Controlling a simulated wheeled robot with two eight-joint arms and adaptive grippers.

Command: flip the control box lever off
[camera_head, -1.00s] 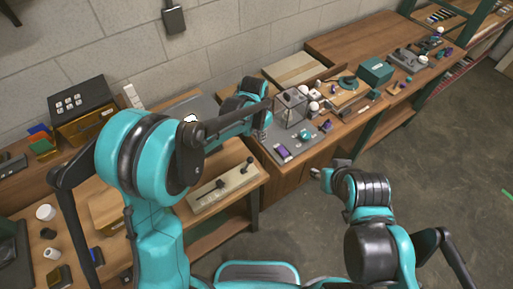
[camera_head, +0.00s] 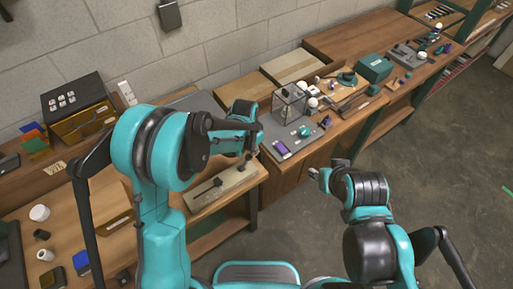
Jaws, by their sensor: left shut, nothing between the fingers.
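The control box (camera_head: 228,187) is a long, pale wooden box at the table's front edge, left of centre. A dark lever (camera_head: 216,182) stands out from its top near the middle. My left gripper (camera_head: 248,158) is shut and empty, pointing down at the box's right end. It hides part of that end, and I cannot tell whether it touches anything there.
A teal box (camera_head: 374,68) stands further right. A white cup (camera_head: 40,213) is at the left. Open floor (camera_head: 440,150) lies at the right.

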